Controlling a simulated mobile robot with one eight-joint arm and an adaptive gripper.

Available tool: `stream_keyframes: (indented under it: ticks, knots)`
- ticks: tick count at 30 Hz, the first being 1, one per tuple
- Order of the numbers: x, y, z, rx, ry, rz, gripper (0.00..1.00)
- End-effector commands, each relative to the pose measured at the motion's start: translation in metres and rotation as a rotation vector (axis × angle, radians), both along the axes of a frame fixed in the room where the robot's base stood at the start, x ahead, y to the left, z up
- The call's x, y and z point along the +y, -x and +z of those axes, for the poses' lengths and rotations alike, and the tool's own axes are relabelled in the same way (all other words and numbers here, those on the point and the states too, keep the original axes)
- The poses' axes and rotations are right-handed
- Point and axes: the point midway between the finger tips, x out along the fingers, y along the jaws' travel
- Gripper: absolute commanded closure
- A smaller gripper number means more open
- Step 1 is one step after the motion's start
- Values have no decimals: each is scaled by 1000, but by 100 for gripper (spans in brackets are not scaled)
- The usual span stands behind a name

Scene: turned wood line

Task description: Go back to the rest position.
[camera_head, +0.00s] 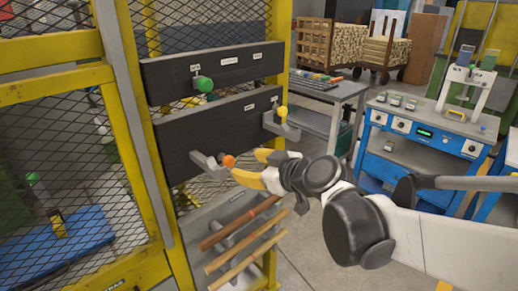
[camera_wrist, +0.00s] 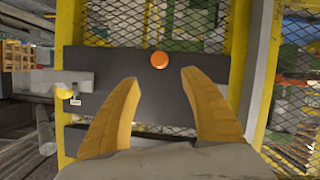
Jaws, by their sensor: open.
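My gripper (camera_head: 250,167) is in front of the lower dark panel (camera_head: 195,140) on the yellow frame. Its two yellow fingers are spread apart in the wrist view (camera_wrist: 160,85). An orange round knob (camera_head: 229,161) is close to the fingertips in the head view. In the wrist view the orange knob (camera_wrist: 159,60) appears beyond and between the fingertips, with nothing held. Whether a finger touches the knob is unclear. My arm reaches in from the right.
A green knob (camera_head: 203,84) sits on the upper panel (camera_head: 160,78) and a yellow knob (camera_head: 282,111) on the lower panel's right. Wooden rods (camera_head: 240,245) lie below. A blue workbench (camera_head: 430,130) and a grey table (camera_head: 340,90) stand right. Floor between (camera_head: 310,240) is partly clear.

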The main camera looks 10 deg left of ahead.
Motion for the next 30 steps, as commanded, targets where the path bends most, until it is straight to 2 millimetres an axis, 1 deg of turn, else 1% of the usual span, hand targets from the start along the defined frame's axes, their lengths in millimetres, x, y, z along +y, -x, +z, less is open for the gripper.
stream_keyframes:
  ticks: [10, 12, 14, 17, 18, 20, 21, 23, 24, 27, 30]
  knots:
    - [-2, 2, 1, 3, 1, -2, 47]
    - [-10, 6, 0, 22, 2, -16, 47]
    - [-26, 14, -2, 59, 9, -45, 47]
    - [-70, 38, -10, 167, 22, -141, 47]
    - [-93, 51, -16, 222, 27, -197, 47]
    - [-128, 74, -27, 308, 35, -296, 47]
    - [-152, 89, -35, 364, 38, -370, 47]
    - [-186, 113, -48, 438, 42, -483, 47]
    - [-207, 128, -57, 481, 41, -559, 47]
    - [-251, 162, -74, 563, 34, -734, 47]
    - [-280, 186, -87, 610, 26, -863, 47]
